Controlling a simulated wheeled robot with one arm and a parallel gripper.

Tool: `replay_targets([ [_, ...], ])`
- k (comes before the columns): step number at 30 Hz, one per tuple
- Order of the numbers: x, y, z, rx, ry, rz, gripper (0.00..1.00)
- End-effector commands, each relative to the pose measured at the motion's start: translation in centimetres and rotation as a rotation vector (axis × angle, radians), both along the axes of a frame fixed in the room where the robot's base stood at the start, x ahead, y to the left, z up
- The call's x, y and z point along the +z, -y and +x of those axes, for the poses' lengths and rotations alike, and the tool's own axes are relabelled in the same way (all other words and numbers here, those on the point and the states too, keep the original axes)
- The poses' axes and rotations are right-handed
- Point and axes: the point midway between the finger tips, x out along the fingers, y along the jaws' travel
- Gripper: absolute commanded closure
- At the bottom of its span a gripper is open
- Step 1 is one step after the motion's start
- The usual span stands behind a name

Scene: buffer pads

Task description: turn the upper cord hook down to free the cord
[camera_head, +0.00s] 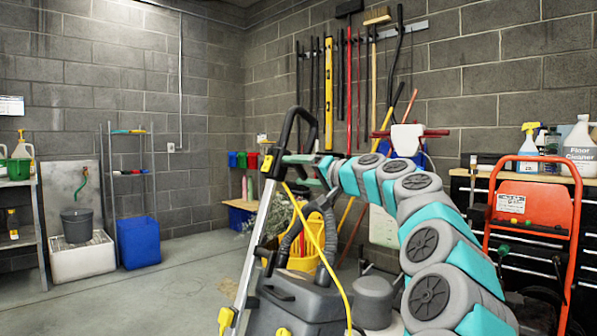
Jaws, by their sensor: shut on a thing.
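The upper cord hook (267,163) is a small yellow piece high on the silver column of a grey floor machine (300,300), below its black loop handle (300,115). My gripper (282,160) reaches in from the right at the hook and is shut; the tips are small and partly hidden by the column. The hook's exact angle is too small to tell. The yellow cord (318,240) hangs from just below my gripper and runs down to the right across the machine. Another yellow piece (225,318) is low on the column.
My teal and grey arm fills the right middle. An orange hand truck (537,185) and a black tool cabinet (470,200) stand at the right. A yellow bucket (303,262) is behind the machine. A blue bin (138,242) stands at the left. Floor is clear at the left front.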

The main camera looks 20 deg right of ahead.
Motion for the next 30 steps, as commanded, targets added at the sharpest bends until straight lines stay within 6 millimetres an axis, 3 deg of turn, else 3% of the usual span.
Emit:
replay_targets([
  [3,0.1,0.1,0.0,-0.002,0.002,0.003,0.73],
  [4,0.1,0.1,0.0,-0.002,0.002,0.003,0.16],
  [8,0.1,0.1,0.0,-0.002,0.002,0.002,0.02],
  [19,0.1,0.3,-0.6,-0.001,0.002,0.001,0.00],
  [30,0.1,2.0,-5.3,-0.002,0.003,0.002,0.00],
])
